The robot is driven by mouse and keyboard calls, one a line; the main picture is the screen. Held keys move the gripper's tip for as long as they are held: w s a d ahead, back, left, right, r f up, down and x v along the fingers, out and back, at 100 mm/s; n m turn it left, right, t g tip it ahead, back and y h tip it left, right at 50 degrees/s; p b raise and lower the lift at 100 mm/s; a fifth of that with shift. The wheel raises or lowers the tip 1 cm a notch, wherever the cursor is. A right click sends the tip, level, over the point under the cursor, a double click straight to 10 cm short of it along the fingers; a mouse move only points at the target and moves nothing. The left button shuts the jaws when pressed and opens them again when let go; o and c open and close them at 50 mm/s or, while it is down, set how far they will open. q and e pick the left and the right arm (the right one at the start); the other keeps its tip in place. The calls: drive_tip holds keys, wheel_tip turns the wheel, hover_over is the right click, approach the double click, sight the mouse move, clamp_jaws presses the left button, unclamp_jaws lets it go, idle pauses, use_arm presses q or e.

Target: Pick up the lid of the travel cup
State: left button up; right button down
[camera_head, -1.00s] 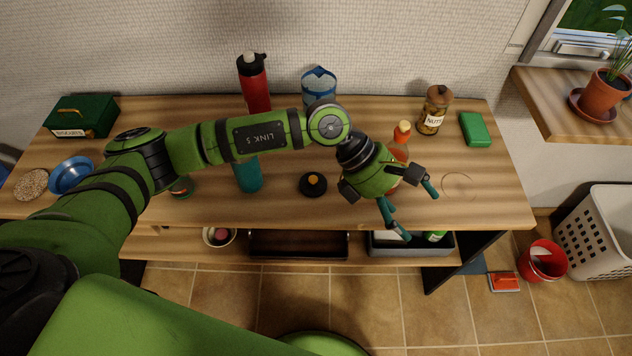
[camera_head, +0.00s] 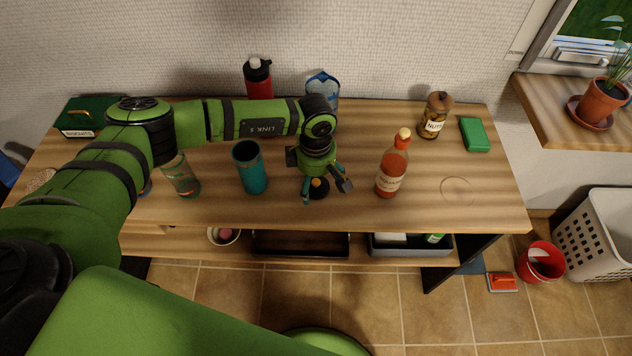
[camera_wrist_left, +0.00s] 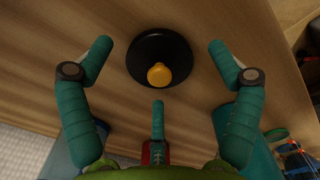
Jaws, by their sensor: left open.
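The lid (camera_head: 318,189) is a black disc with an orange-yellow knob, lying on the wooden counter. It also shows in the left wrist view (camera_wrist_left: 160,58), knob toward the camera. My left gripper (camera_head: 323,194) is open above the lid, its teal fingers spread to either side; it also shows in the left wrist view (camera_wrist_left: 158,75). No finger clearly touches the lid. The teal travel cup (camera_head: 252,170) stands upright and open-topped just left of my gripper. My right gripper is not in view.
A sauce bottle (camera_head: 391,170) stands right of my gripper. A drinking glass (camera_head: 182,178) is left of the cup. The red bottle (camera_head: 258,82) and blue-rimmed pitcher (camera_head: 324,86) stand behind. The counter's right front (camera_head: 490,200) is clear.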

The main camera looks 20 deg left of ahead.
use_arm(q)
drive_tip(key=shift+f, duration=0.1)
drive_tip(key=c, duration=1.1)
drive_tip(key=shift+o, duration=0.2)
